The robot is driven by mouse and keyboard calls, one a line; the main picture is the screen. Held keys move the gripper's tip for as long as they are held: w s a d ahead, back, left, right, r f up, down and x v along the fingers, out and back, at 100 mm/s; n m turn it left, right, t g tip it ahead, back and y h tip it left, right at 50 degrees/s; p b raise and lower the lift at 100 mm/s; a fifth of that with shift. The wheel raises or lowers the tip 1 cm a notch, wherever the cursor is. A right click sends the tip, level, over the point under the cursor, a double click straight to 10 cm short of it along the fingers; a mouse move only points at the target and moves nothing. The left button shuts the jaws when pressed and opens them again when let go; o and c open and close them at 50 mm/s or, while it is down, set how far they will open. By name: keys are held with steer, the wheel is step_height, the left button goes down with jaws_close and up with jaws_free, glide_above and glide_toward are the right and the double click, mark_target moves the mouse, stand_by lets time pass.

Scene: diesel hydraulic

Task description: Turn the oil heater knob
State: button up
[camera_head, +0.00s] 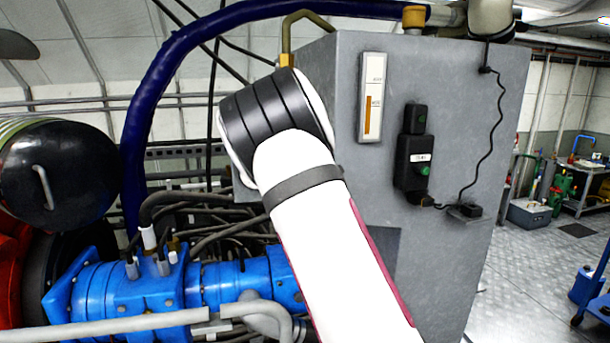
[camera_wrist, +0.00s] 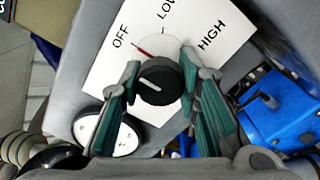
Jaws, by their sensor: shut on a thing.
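The oil heater knob (camera_wrist: 158,84) is dark and round with a white pointer line, in the middle of the wrist view. It sits on a white plate (camera_wrist: 108,78) marked OFF, LOW and HIGH. A red line on the plate lies near OFF, and the knob's white line points to the left, on the OFF side. My gripper (camera_wrist: 159,70) has its teal-padded fingers on either side of the knob and is shut on it. In the head view my white arm reaches up in front of the grey tank (camera_head: 455,130); the gripper and knob are hidden there.
A round white-faced gauge (camera_wrist: 118,135) is close by the left finger. A blue part (camera_wrist: 280,115) is at the right. In the head view, blue machinery (camera_head: 110,295) and hoses lie left of my arm. A level gauge (camera_head: 371,98) and black switch box (camera_head: 411,160) are on the tank.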

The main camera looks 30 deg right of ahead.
steer(key=shift+f, duration=0.1)
steer(key=o, duration=1.2)
steer(key=v, duration=1.2)
